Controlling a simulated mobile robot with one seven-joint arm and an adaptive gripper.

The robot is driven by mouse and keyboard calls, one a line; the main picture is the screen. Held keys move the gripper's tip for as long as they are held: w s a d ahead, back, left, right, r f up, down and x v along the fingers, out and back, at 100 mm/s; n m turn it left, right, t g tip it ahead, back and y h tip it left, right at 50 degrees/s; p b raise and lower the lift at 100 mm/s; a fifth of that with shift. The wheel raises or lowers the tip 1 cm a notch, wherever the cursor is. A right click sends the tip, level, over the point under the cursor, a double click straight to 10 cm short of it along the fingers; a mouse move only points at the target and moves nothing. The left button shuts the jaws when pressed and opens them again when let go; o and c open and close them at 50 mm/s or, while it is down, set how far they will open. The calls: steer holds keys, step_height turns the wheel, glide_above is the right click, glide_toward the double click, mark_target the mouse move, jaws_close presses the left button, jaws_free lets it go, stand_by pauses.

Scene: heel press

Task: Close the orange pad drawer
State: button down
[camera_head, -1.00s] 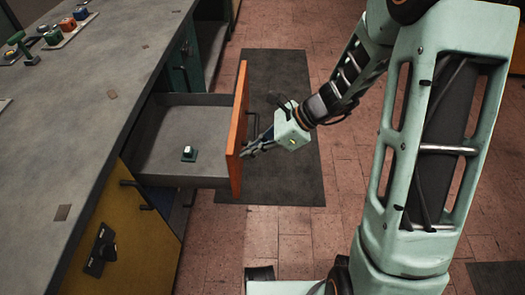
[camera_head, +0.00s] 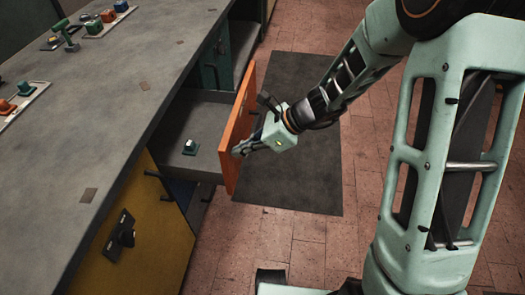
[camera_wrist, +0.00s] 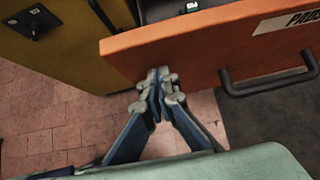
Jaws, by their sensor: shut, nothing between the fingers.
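The orange drawer front (camera_head: 238,128) stands out from the counter in the head view, with the grey drawer tray (camera_head: 205,165) partly showing behind it. A small dark-green object with a white top (camera_head: 190,147) sits inside the drawer. My gripper (camera_head: 238,151) is shut and empty, its tips at the outer face of the front. In the wrist view the orange front (camera_wrist: 200,45) has a label reading "PADS", partly cut off, and a dark bar handle (camera_wrist: 270,85). The fingertips (camera_wrist: 158,75) meet at the front's lower edge, left of the handle. Whether they touch it I cannot tell.
The grey counter (camera_head: 130,80) runs along the left with small coloured items on trays (camera_head: 20,105). A yellow cabinet door (camera_head: 140,240) with a dark handle is nearer. A dark mat (camera_head: 300,160) lies on the tiled floor, with free floor to the right.

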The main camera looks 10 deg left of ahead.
steer(key=a+p, duration=0.3)
steer(key=a, duration=1.9)
steer(key=shift+w+r, duration=0.15)
steer(key=shift+w, duration=0.2)
steer(key=shift+a+r, duration=0.1)
steer(key=shift+a, duration=0.05)
